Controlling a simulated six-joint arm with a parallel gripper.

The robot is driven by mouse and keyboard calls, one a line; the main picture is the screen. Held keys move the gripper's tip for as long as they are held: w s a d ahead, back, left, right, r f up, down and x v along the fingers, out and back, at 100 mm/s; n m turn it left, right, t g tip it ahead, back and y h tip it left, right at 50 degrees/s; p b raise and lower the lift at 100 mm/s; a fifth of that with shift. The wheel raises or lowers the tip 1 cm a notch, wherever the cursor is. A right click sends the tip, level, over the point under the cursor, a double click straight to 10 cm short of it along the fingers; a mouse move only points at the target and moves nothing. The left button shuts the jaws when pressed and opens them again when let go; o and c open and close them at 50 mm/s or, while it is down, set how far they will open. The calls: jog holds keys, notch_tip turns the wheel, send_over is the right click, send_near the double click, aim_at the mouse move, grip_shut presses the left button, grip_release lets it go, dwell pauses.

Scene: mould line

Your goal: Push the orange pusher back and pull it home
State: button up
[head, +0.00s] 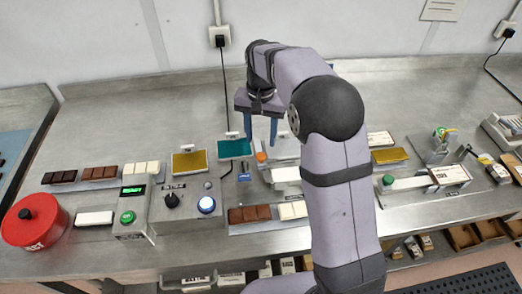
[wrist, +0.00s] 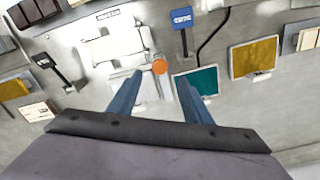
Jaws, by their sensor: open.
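The orange pusher (head: 261,156) shows in the head view as a small orange knob at the white fixture in the middle of the bench. In the wrist view the orange knob (wrist: 159,66) lies just beyond and between my fingertips, at the edge of the white fixture (wrist: 110,50). My gripper (head: 260,141) points down above the knob, with its two blue fingers apart and nothing between them. In the wrist view my gripper (wrist: 159,76) is open too. I cannot tell whether a finger touches the knob. My arm hides part of the fixture in the head view.
A teal pad (head: 234,148) and a mustard pad (head: 188,162) stand left of the pusher. A red round tin (head: 35,221) is far left. The back bench is clear.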

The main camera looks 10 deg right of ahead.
aim_at(261, 155)
jog(key=shift+f, duration=0.1)
jog(key=shift+f+p, duration=1.2)
jog(key=shift+f, duration=2.35)
